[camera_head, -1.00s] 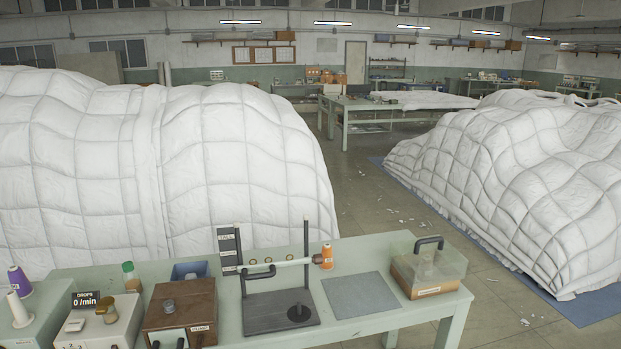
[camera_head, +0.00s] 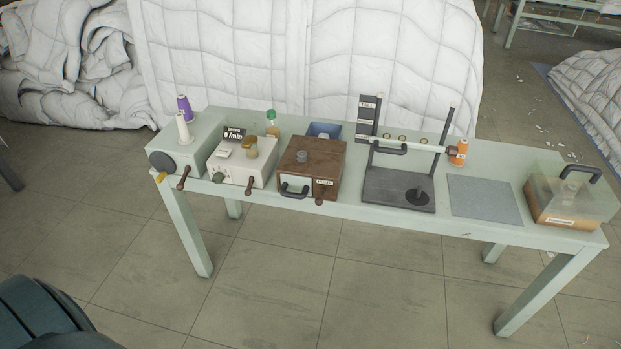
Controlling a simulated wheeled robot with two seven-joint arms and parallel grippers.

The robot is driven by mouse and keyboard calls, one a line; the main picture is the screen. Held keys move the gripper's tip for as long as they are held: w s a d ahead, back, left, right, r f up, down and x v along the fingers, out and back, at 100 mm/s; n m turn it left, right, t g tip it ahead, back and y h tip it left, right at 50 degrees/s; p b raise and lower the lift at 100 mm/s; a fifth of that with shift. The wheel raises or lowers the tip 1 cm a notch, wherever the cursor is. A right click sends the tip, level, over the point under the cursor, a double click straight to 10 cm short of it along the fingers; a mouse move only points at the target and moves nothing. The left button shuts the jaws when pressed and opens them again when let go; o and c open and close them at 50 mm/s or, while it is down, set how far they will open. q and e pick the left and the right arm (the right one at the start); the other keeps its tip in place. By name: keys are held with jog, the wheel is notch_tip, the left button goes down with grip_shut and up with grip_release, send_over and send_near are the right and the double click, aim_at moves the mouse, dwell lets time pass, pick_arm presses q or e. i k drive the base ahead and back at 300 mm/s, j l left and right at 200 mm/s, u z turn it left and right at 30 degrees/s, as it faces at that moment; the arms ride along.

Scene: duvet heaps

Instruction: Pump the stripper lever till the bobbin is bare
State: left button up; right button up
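A pale green box machine (camera_head: 205,140) stands at the left end of the table. A white spool (camera_head: 183,127) and a purple bobbin (camera_head: 184,107) stand on it. A brown-handled lever (camera_head: 183,178) sticks out at its front, beside a dark round disc. An orange bobbin (camera_head: 460,152) sits at the right end of a pale horizontal bar (camera_head: 415,147) on a dark stand. I cannot tell which lever is the stripper lever, or which bobbin it acts on. Neither of my grippers is in view.
The pale green table (camera_head: 360,222) also bears a white box reading 0 /min (camera_head: 235,172), a brown wooden box (camera_head: 312,165), a grey mat (camera_head: 485,199) and a clear-lidded box (camera_head: 572,200). White duvet heaps (camera_head: 310,55) lie behind. The floor in front is clear.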

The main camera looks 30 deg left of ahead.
aim_at(320, 201)
jog(key=j, duration=0.85)
jog(key=i+j+z, duration=0.15)
jog(key=j, duration=0.75)
